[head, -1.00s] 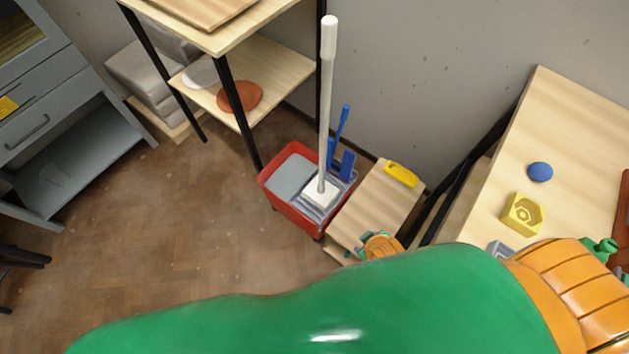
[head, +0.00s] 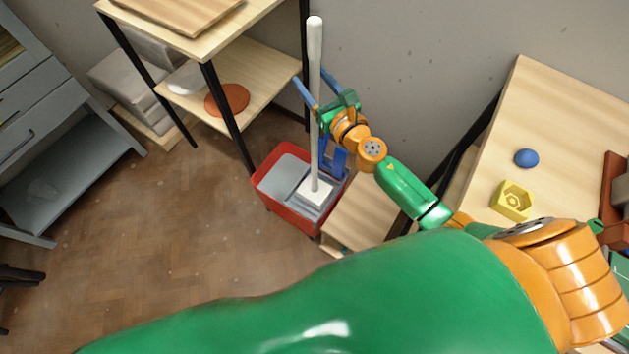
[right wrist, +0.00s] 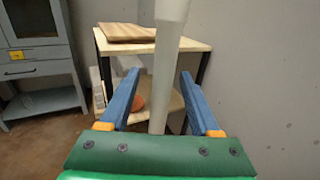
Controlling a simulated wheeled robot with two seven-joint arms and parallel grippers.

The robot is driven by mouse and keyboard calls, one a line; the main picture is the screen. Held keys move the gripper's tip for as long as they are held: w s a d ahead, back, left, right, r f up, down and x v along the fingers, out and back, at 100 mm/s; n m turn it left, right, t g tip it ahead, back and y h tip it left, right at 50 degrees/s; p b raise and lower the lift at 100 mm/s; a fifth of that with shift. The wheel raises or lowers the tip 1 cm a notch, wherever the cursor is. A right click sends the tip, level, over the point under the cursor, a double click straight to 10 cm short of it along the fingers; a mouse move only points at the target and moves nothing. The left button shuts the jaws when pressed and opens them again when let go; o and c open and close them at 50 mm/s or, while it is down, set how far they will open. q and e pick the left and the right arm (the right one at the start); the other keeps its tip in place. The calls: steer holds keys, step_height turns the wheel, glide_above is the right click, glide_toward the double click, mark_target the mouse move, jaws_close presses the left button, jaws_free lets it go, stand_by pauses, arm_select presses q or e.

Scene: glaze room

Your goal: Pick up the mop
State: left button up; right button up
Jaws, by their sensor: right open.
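The mop (head: 314,75) has a white handle and a white block-like head. It stands upright in a red mop bucket (head: 268,197) with a grey inside, on the floor. My right gripper (head: 309,88) is at the upper part of the handle, with its blue fingers apart. In the right wrist view the handle (right wrist: 163,75) rises between the two open fingers (right wrist: 160,80), with a gap showing on each side. Contact with the handle cannot be seen. My left gripper is in neither view.
A shelf unit (head: 257,30) with black legs stands behind the bucket on the left. A low wooden surface (head: 358,212) is right of the bucket. A wooden table (head: 560,130) holds a blue object (head: 526,158) and a yellow block (head: 511,201).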

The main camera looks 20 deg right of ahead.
steer(key=w, duration=0.3)
steer(key=shift+w+a+f, duration=0.1)
steer(key=shift+a, duration=0.1)
steer(key=shift+c, duration=0.6)
jaws_close()
